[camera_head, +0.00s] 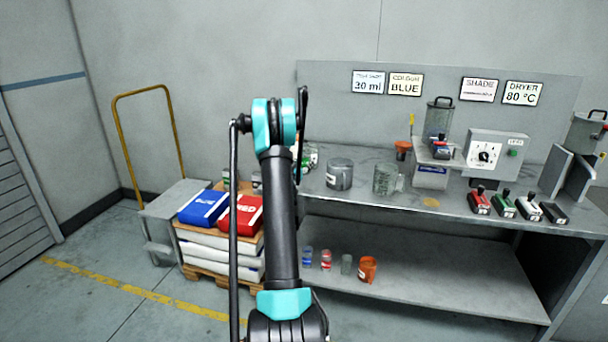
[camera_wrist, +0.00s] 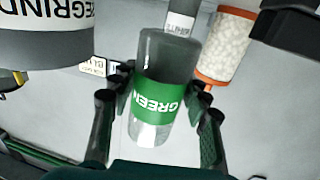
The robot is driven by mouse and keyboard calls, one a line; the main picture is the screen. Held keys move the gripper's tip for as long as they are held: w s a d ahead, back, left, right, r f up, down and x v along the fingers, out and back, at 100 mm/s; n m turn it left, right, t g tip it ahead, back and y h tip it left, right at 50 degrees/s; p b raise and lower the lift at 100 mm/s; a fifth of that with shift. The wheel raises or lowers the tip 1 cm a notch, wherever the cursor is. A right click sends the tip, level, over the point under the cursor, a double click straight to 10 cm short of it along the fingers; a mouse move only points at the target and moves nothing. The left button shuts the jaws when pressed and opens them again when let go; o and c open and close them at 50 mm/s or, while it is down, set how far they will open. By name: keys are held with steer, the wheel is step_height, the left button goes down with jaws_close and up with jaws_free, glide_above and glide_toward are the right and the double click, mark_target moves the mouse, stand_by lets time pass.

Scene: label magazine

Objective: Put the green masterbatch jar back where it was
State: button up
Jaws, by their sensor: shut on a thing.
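The green masterbatch jar (camera_wrist: 158,100) is a grey, see-through jar with a green band reading GREEN. In the wrist view it sits between the two fingers of my gripper (camera_wrist: 161,88), which is shut on it. The lettering appears upside down there. In the head view my arm hides most of the gripper, and I cannot clearly make out the held jar. Whether the jar touches a surface cannot be told.
A large grey REGRIND tub (camera_wrist: 45,48) and an orange-ended container of white pellets (camera_wrist: 226,45) are close to the jar. The bench (camera_head: 400,208) holds a grey tub (camera_head: 339,175) and a clear jug (camera_head: 385,180). Several small jars (camera_head: 346,264) stand on the lower shelf.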

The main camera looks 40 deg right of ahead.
steer(key=shift+f, duration=2.45)
steer(key=shift+f, duration=0.1)
steer(key=o, duration=1.3)
steer(key=shift+c, duration=0.2)
